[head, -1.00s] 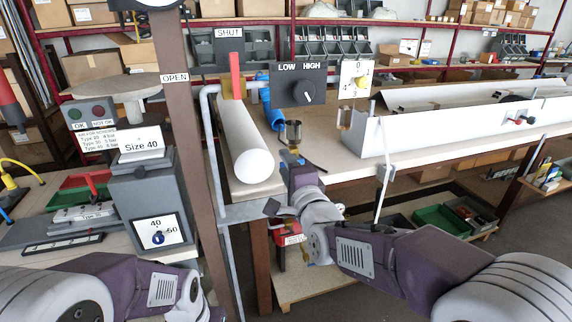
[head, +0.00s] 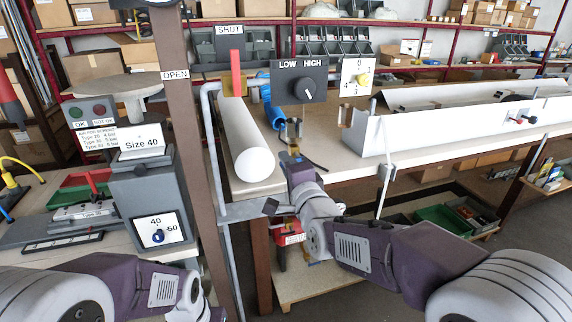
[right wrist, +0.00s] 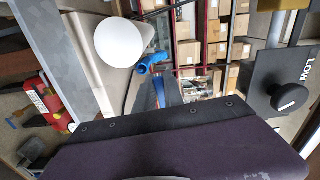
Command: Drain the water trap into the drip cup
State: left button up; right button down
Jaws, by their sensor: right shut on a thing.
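My right gripper (head: 293,130) stands upright at the front edge of the bench, right of the white tube (head: 246,140) and below the LOW/HIGH dial (head: 310,88). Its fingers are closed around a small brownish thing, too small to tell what. I cannot make out the water trap or the drip cup for certain. A red fitting with a white label (head: 288,234) sits under the bench edge, and a red part also shows in the right wrist view (right wrist: 38,95). My left gripper is out of view.
A brown post (head: 187,140) stands left of the bench. A red lever (head: 236,72) rises under the SHUT sign. A blue fitting (right wrist: 150,63) is near the tube end. A long white profile (head: 450,130) lies at right. A green bin (head: 440,217) is below.

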jog(key=f+n+b, duration=0.1)
jog(key=n+b, duration=0.1)
jog(key=n, duration=0.1)
jog(key=shift+d+f, duration=0.1)
jog(key=shift+f, duration=0.1)
jog(key=shift+w+d+f+n+b, duration=0.15)
jog(key=shift+d+f+n+b, duration=0.5)
jog(key=shift+n, duration=1.5)
jog(key=shift+w+d+n+b, duration=0.25)
jog(key=shift+n+b, duration=0.75)
jog(key=shift+n, duration=1.1)
jog(key=shift+w+d+f+n+b, duration=0.1)
jog(key=shift+d+f+n+b, duration=0.55)
jog(key=shift+n, duration=1.5)
jog(key=shift+a+r, duration=0.1)
jog(key=shift+r, duration=0.2)
jog(key=c, duration=1.4)
grip_release()
jog(key=shift+c, duration=0.2)
jog(key=v, duration=0.9)
